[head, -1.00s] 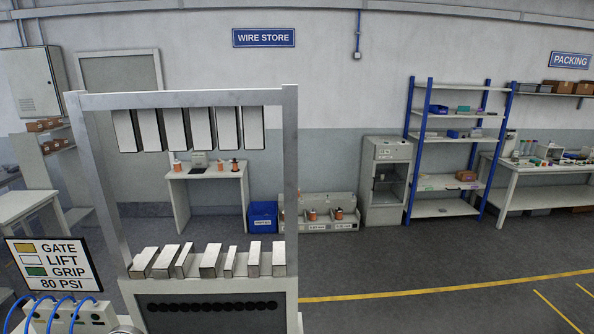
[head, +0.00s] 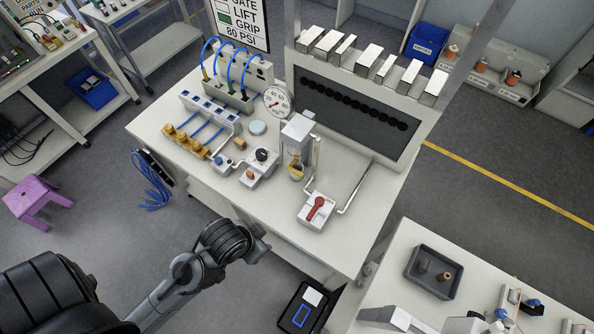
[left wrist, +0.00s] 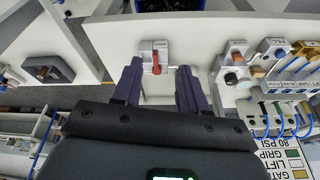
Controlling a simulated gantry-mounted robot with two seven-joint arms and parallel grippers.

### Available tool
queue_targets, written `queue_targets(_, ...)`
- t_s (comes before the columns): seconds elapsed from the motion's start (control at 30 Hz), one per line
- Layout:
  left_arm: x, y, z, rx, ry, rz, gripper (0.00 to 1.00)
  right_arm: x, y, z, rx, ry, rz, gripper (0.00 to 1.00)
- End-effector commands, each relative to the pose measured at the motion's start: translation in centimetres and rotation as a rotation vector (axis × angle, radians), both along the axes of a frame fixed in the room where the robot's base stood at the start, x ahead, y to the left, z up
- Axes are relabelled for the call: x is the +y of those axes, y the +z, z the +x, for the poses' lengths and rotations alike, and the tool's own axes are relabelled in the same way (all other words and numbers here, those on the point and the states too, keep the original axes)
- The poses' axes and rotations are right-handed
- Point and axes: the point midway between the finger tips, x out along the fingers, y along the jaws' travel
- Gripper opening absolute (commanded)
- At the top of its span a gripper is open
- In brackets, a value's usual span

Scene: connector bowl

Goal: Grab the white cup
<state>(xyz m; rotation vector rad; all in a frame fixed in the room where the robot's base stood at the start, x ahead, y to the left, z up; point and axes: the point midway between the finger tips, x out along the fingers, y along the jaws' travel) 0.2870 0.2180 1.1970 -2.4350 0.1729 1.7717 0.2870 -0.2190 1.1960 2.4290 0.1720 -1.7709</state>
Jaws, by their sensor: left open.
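I cannot make out a clear white cup in either view. My left arm (head: 225,240) reaches in from the lower left of the head view, in front of the bench. In the left wrist view the two dark fingers of my left gripper (left wrist: 159,66) are apart with nothing between them. A white box with a red lever (left wrist: 154,55) lies beyond the fingertips. My right gripper does not show.
The red-lever box (head: 317,210) stands near the bench's front edge. A white column fixture (head: 297,135), gauge (head: 276,102), brass fittings (head: 190,142) and blue hoses crowd the bench. A second table with a dark tray (head: 437,271) is at lower right. A purple stool (head: 40,200) stands left.

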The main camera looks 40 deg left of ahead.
Motion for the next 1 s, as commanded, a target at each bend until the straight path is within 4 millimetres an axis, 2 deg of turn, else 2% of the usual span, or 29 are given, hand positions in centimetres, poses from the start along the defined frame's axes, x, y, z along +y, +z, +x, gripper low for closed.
queue_targets(0.47,0.0,0.01,0.0,0.0,0.0,0.0,0.44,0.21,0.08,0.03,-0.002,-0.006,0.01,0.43)
queue_targets(0.77,0.0,0.01,0.0,0.0,0.0,0.0,0.9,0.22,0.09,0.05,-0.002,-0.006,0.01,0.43)
queue_targets(1.0,0.0,0.0,0.0,0.0,0.0,0.0,0.92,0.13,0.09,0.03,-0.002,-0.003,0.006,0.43)
